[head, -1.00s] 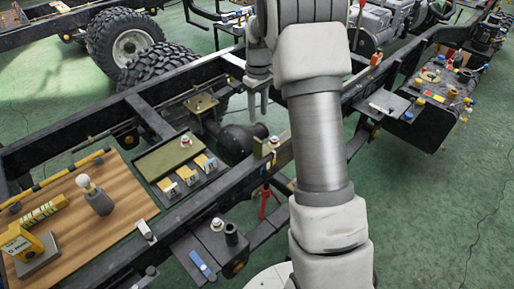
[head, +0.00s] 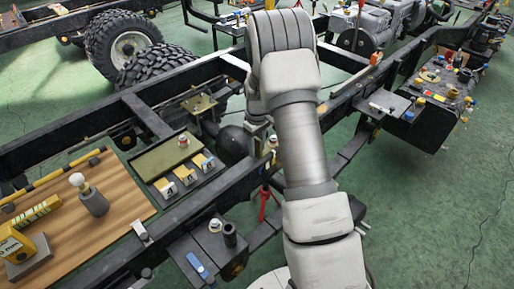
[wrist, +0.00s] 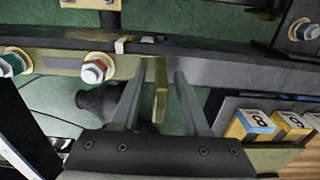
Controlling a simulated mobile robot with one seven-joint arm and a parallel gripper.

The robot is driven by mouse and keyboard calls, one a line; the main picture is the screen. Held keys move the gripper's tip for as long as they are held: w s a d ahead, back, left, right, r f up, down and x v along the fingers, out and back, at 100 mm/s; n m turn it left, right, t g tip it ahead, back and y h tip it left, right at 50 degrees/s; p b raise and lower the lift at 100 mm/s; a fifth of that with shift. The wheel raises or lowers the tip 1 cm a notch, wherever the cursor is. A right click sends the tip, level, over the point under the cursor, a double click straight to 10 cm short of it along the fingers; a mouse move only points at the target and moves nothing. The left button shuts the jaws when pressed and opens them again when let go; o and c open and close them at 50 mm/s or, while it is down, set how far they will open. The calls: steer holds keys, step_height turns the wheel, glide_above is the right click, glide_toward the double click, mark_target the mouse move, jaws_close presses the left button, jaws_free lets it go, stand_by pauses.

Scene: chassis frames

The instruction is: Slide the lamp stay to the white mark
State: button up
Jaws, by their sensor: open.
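The lamp stay looks to be the olive-brass bracket (wrist: 160,92) on the dark chassis rail in the wrist view. A flat arm of it runs left along the rail, with bolts on it, and an upright flange stands out towards me. My gripper (wrist: 160,76) is open, with one finger on each side of the flange; I cannot tell whether either touches it. A small whitish patch (wrist: 120,45) on the rail's edge, left of the flange, may be the white mark. In the head view my arm hides most of the gripper and bracket.
A tray with yellow numbered blocks (head: 185,175) lies close to the bracket; the blocks also show at right in the wrist view (wrist: 250,125). A dark shelf (head: 205,250) with small parts juts from the near rail.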

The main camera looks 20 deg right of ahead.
jaws_close()
stand_by(1.4)
